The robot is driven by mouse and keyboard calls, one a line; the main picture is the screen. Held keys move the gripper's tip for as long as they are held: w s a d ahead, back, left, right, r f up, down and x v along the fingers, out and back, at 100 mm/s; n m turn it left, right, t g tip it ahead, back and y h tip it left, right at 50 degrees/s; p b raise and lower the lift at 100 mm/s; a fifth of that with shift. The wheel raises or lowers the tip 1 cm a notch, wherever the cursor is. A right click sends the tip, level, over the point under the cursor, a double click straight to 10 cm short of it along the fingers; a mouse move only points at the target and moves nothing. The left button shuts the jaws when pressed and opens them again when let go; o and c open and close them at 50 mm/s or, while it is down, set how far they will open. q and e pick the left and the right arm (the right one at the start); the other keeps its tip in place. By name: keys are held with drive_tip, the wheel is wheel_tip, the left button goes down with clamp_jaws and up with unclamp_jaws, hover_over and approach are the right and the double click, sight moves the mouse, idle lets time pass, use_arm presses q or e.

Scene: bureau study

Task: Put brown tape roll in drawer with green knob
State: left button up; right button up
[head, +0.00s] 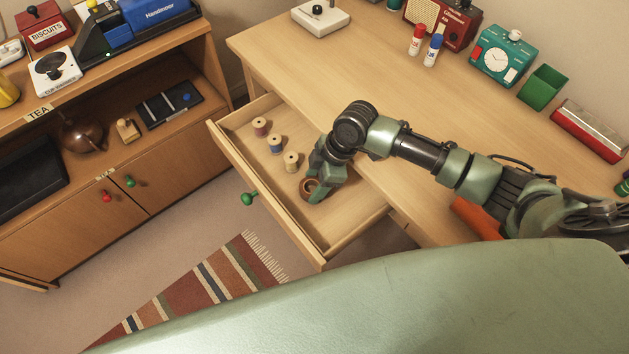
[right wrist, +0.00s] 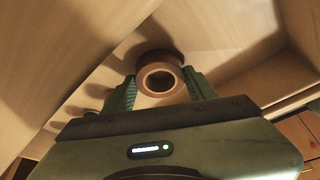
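The brown tape roll (head: 304,194) is inside the open desk drawer (head: 230,155), near its front right part. The green knob (head: 249,198) is on that drawer's front. My right gripper (head: 316,186) reaches down into the drawer, with a finger on either side of the roll. In the right wrist view the roll (right wrist: 160,60) sits between the fingertips, its hole facing the camera, and the fingers appear to touch its sides. I cannot tell whether the roll touches the drawer floor. My left gripper is not in view.
Several thread spools (head: 276,144) stand in the drawer left of the roll. The desk top (head: 330,75) is above the drawer's back. A low cabinet (head: 150,160) stands at left, and a striped rug (head: 195,290) lies on the floor. The drawer's right end has free room.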

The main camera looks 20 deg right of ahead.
drive_tip(key=o, duration=0.4)
drive_tip(key=shift+c, duration=0.2)
drive_tip(key=shift+r, duration=0.1)
drive_tip(key=v, duration=1.2)
drive_tip(key=shift+p, duration=0.4)
drive_tip(key=shift+r, duration=0.1)
